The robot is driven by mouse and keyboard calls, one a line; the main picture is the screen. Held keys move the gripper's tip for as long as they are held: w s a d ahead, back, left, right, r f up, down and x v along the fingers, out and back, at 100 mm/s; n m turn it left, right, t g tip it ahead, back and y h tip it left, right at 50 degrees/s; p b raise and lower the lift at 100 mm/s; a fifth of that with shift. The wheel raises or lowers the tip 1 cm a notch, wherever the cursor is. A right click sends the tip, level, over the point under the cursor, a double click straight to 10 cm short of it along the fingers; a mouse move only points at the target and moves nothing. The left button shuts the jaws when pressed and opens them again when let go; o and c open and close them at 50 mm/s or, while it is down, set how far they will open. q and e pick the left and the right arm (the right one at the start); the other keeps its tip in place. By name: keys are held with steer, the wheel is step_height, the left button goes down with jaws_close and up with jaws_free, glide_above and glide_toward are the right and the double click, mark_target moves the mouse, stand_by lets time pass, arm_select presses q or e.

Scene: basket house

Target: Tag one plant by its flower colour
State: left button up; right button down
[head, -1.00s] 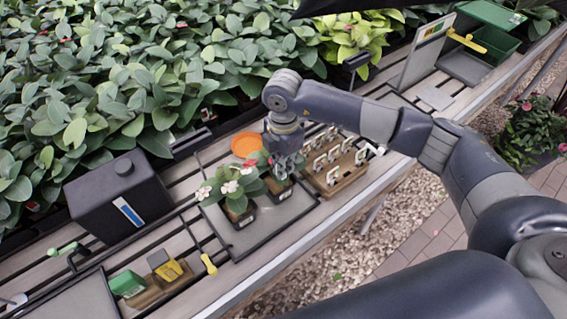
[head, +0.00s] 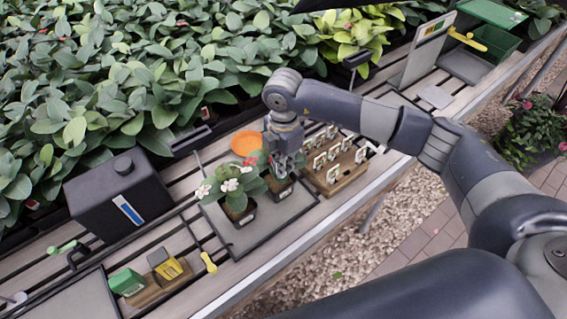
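A potted plant with white flowers (head: 231,186) stands on a dark tray (head: 270,222) on the slatted bench. A second pot (head: 280,190) stands just behind and right of it, with leaves and a bit of red flower (head: 250,161). My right gripper (head: 288,170) points down at this second plant and hides part of it. Its fingers are too small and mixed with leaves to show whether they are open or hold a tag. A wooden rack (head: 347,178) with several pale tags (head: 333,153) stands just right of the gripper. My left gripper is out of view.
An orange dish (head: 245,143) lies behind the plants. A black box (head: 118,195), a green block (head: 127,282) and a yellow one (head: 165,264) stand at left. A green bin (head: 490,40) stands far right. Dense foliage (head: 150,70) lines the back.

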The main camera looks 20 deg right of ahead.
mark_target(284, 180)
steer(key=shift+f+b, duration=1.15)
steer(key=shift+f, duration=0.65)
steer(key=shift+f+b, duration=1.3)
steer(key=shift+f, duration=0.5)
steer(key=c, duration=1.7)
jaws_free()
steer(key=shift+r, duration=0.1)
